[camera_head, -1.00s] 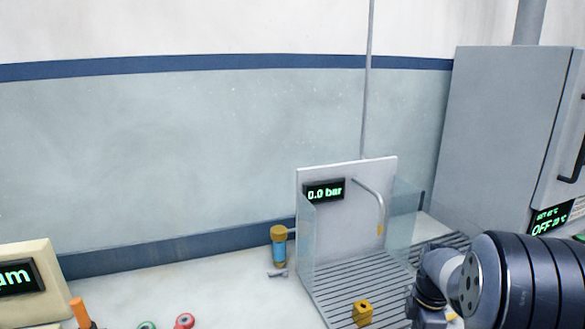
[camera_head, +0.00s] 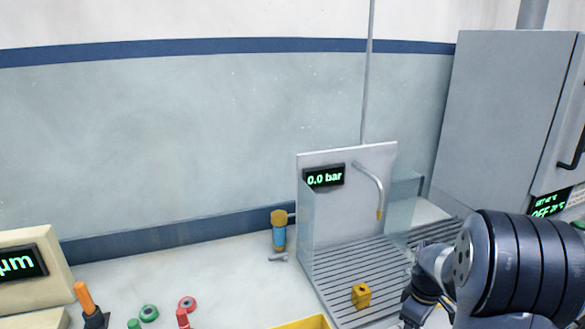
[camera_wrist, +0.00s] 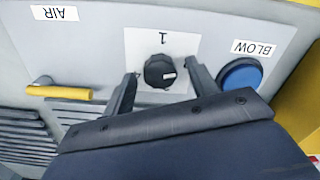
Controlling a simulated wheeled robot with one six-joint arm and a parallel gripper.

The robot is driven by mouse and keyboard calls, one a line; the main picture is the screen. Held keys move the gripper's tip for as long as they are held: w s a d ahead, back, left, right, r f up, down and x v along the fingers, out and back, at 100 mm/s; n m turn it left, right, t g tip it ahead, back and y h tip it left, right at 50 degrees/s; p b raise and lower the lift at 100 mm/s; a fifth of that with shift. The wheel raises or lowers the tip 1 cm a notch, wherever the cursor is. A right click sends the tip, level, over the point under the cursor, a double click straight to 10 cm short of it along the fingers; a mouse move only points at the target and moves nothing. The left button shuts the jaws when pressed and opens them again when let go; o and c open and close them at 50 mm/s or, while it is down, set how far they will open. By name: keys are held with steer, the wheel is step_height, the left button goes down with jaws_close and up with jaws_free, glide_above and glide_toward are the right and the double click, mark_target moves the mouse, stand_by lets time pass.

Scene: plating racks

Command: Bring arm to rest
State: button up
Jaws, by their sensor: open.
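My arm (camera_head: 515,265) reaches in from the lower right in the head view, and its far end runs out of the frame at the bottom. In the wrist view my gripper (camera_wrist: 161,88) is open. Its two dark fingers stand on either side of a black knob (camera_wrist: 160,71) on a pale panel marked "1". I see a gap on both sides of the knob; whether the fingers reach around it in depth I cannot tell. A blue button (camera_wrist: 240,76) labelled BLOW is right of the fingers, and a yellow handle (camera_wrist: 60,92) under an AIR label is at left.
A slatted wash station (camera_head: 335,276) with clear side panels, a 0.0 bar display (camera_head: 324,177) and a bent spout (camera_head: 372,190) stands ahead. A yellow block (camera_head: 361,296) sits on its slats. A grey cabinet (camera_head: 500,120) stands at right. Red and green rings lie at lower left.

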steer(key=m, duration=0.8)
steer(key=shift+p, duration=0.3)
steer(key=m, duration=0.3)
steer(key=shift+m, duration=0.4)
steer(key=shift+m+p, duration=0.5)
steer(key=shift+m, duration=1.5)
